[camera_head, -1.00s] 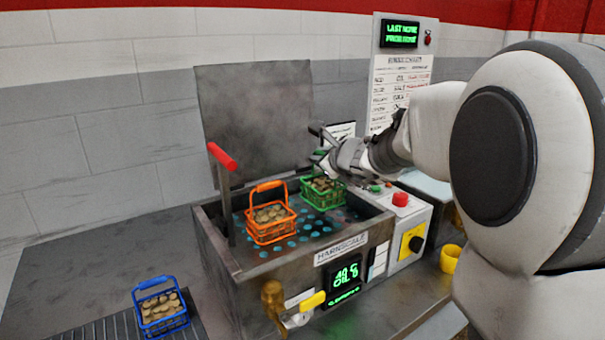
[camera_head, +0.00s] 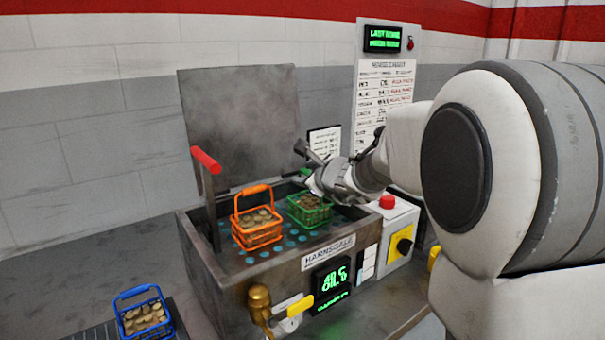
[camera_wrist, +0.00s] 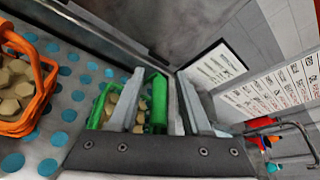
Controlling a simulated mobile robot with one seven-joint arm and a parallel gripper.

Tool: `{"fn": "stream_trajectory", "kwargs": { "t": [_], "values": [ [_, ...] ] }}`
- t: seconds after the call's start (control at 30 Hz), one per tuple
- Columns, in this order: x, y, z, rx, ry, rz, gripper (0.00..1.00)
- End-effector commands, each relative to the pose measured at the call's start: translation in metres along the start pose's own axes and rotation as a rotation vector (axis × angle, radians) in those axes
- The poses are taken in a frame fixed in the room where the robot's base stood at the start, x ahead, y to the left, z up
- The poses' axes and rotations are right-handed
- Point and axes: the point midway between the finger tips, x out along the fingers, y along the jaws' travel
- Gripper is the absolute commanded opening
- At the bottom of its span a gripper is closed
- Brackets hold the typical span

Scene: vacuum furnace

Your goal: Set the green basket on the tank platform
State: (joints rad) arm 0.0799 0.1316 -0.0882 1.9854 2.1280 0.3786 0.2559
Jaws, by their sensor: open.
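The green basket (camera_head: 310,212) holds brown round pieces and stands on the perforated tank platform (camera_head: 290,240), inside the grey tank. My gripper (camera_head: 310,168) is open just above it. In the wrist view, the green basket's handle (camera_wrist: 159,98) appears in the gap between my two fingers (camera_wrist: 158,105), with nothing clamped. The basket's body (camera_wrist: 97,112) is partly hidden behind the left finger. I cannot tell whether a finger touches the handle.
An orange basket (camera_head: 257,231) stands left of the green one on the same platform. A blue basket (camera_head: 143,314) sits outside the tank, front left. The tank's raised lid (camera_head: 240,125) is behind, and a red-tipped lever (camera_head: 206,161) rises at its left. A control box (camera_head: 400,232) is at right.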

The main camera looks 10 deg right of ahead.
Motion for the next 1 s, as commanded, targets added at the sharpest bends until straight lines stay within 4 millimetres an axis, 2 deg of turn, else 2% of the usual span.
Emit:
{"fn": "stream_trajectory", "kwargs": {
  "t": [0.17,0.27,0.7,0.83,1.0],
  "values": [
    [-0.001,-0.002,0.002,0.000,0.000,0.000,0.48],
    [-0.010,-0.002,0.002,0.000,-0.001,-0.001,0.48],
    [-0.090,-0.003,0.003,-0.001,-0.001,-0.002,0.48],
    [-0.107,-0.002,0.003,0.000,-0.001,-0.001,0.48],
    [-0.119,-0.001,0.002,-0.001,0.000,0.000,0.48]
  ]
}}
